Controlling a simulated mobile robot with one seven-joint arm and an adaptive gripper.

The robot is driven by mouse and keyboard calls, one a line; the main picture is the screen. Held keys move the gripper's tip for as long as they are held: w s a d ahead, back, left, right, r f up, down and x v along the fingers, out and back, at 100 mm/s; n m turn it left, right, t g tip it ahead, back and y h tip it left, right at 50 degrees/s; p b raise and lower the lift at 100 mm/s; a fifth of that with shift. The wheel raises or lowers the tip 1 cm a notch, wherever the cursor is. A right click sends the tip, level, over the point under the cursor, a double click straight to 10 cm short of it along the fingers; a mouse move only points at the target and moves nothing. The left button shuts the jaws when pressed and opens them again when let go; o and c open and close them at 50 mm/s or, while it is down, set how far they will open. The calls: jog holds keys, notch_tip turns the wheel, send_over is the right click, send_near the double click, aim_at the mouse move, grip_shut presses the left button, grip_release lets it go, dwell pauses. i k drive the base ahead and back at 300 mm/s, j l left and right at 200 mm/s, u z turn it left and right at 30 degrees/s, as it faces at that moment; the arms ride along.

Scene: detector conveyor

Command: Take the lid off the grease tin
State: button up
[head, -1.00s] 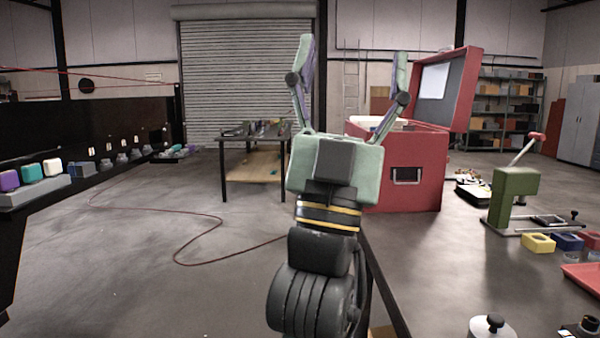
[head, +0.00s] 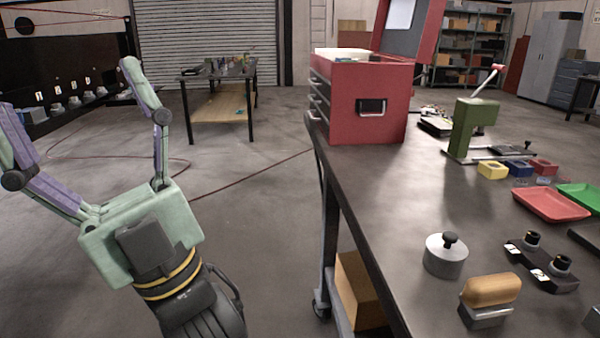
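The grease tin (head: 445,262) looks to be the round grey metal tin near the front left edge of the workbench. Its lid (head: 447,244) is on top, with a black knob standing up from the middle. My gripper (head: 66,95) is at the left of the head view, over the floor and well apart from the tin. Its two fingers are spread wide and point up, with nothing between them.
The dark workbench (head: 390,180) has a wooden-handled block (head: 490,290) in front of the tin and a black holder (head: 541,268) to its right. A red toolbox (head: 365,105), green press (head: 465,125) and red tray (head: 552,204) are farther back. Bench left of the tin is clear.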

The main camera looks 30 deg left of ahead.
aim_at(448, 246)
jog(key=j+z, duration=0.4)
jog(key=i+j+z, duration=0.1)
jog(key=j+z, duration=0.15)
jog(key=z, duration=0.2)
jog(key=j+z, duration=0.15)
jog(key=j, duration=0.45)
jog(key=k+j+z, duration=0.15)
jog(key=j, duration=1.6)
jog(key=i+j, duration=0.1)
jog(key=i, duration=0.2)
